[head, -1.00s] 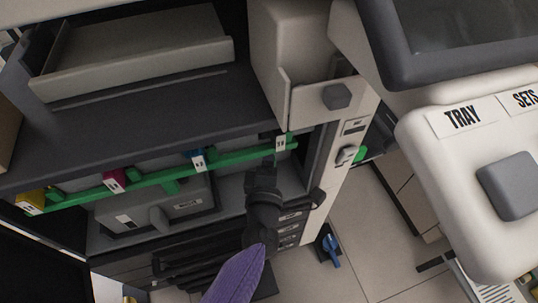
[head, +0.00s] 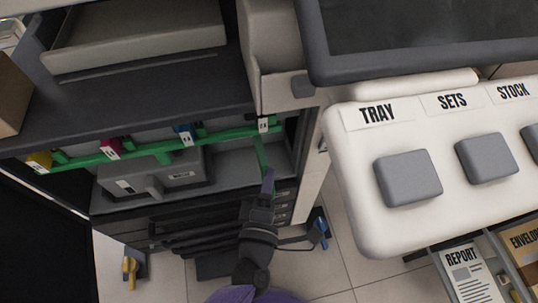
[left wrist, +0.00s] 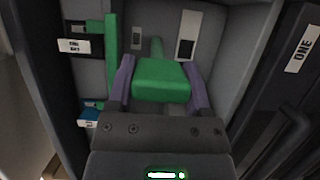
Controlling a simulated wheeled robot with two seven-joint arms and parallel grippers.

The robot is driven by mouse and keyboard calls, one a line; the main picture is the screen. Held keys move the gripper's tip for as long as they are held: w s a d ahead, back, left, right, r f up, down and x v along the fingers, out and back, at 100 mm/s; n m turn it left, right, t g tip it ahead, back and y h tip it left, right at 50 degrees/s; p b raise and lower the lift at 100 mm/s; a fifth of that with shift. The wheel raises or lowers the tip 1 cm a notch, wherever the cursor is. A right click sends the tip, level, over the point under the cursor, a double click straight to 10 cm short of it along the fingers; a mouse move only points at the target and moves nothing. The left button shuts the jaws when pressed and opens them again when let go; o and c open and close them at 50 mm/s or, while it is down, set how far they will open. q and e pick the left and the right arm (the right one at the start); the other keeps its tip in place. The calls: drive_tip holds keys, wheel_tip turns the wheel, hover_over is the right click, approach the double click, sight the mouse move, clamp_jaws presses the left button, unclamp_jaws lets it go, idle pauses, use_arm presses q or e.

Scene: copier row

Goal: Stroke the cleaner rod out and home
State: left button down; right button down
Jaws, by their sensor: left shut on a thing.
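The green cleaner rod (head: 261,152) slants out of the open copier bay toward me, below the white tag at the right end of a green bar (head: 160,149). My left gripper (head: 268,182) is at the rod's near end. In the left wrist view, the rod's green block handle (left wrist: 160,80) sits between the two purple fingers (left wrist: 160,90), which touch its sides. Part of the rod's shaft shows behind the handle, leading into the bay. The rod's inner end is hidden. My right gripper is in neither view.
The control panel (head: 405,235) with large grey buttons and a dark screen (head: 420,25) overhang on the right. A grey box (head: 160,175) sits in the bay, left of the rod. Yellow, magenta and blue tabs line the green bar. Tiled floor (head: 330,265) is open below.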

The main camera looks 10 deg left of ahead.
sight(274, 196)
use_arm(q)
drive_tip(key=s, duration=0.1)
drive_tip(key=s+d, duration=0.1)
drive_tip(key=s, duration=0.1)
drive_tip(key=shift+s+f, duration=0.1)
drive_tip(key=shift+s, duration=0.15)
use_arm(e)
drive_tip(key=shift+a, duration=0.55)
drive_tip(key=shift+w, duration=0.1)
use_arm(q)
drive_tip(key=shift+c, duration=0.8)
unclamp_jaws()
drive_tip(key=shift+o, duration=0.8)
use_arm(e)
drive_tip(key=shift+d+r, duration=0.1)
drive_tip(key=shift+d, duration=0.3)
